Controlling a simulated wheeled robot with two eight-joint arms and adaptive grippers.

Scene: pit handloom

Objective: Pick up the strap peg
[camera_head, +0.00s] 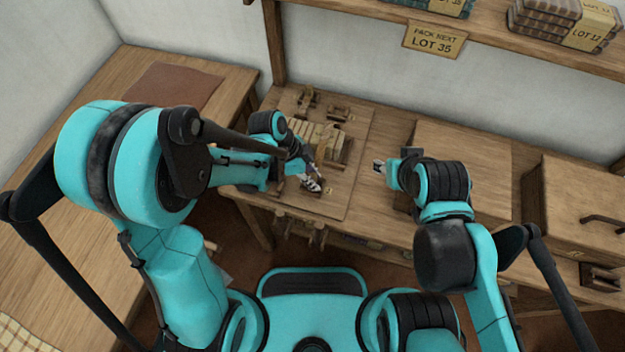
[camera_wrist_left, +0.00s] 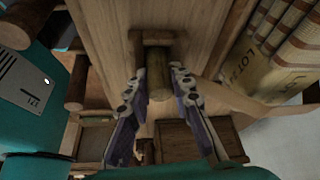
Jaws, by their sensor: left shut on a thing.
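The strap peg (camera_wrist_left: 159,75), a short brownish-green cylinder by a wooden block, sits between the fingers of my left gripper (camera_wrist_left: 158,88) in the left wrist view. The gripper is shut on it. In the head view my left gripper (camera_head: 313,184) is low over the front part of a wooden board (camera_head: 345,198); the peg is mostly hidden there by the fingers. My right gripper (camera_head: 379,166) hangs over the table right of the board, away from the peg. Its fingers are too small to judge.
A striped cloth bundle (camera_head: 318,137) lies on the board behind my left gripper, with wooden blocks (camera_head: 306,100) further back. Wooden boxes (camera_head: 465,160) stand to the right. A shelf (camera_head: 370,15) with a "Pack next Lot 35" sign (camera_head: 434,39) runs above.

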